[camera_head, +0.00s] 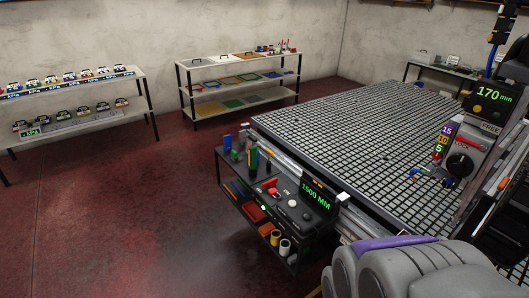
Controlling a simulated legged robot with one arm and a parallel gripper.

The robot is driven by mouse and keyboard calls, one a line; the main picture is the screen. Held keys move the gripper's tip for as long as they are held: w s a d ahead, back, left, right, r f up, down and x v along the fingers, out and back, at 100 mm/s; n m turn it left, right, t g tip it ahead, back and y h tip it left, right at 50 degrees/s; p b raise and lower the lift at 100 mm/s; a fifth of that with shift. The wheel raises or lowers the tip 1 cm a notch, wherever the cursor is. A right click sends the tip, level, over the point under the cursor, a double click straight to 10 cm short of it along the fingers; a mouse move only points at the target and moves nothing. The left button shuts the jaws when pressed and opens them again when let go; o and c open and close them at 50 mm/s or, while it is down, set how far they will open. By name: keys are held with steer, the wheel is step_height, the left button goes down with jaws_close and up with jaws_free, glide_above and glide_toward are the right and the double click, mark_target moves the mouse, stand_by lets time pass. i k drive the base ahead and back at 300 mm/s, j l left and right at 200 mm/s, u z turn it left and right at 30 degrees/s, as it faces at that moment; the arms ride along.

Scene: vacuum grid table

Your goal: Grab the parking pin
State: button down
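I cannot tell for certain which thing is the parking pin. Small red and blue pieces (447,182) sit at the right part of the grid table (345,130), beside a control post (467,155) with a red-and-black rotary knob and a "FREE" label. A small red piece (270,183) lies on the black tool cart (283,228) at the table's near left edge. Grey rounded parts of my own body, with a purple strip, fill the lower right. My gripper's fingertips do not show.
The cart carries upright green and blue tools (252,158) and a "1500 MM" display (314,197). A "170 mm" display (494,97) stands at right. Shelves (240,85) line the back wall. The red floor (120,220) at left is clear.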

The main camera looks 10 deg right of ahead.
mark_target(270, 153)
steer(key=i+j, duration=0.1)
steer(key=i, duration=0.6)
steer(key=i+j+z, duration=0.1)
steer(key=i, duration=0.6)
steer(key=i+j, duration=0.2)
steer(key=i, duration=0.5)
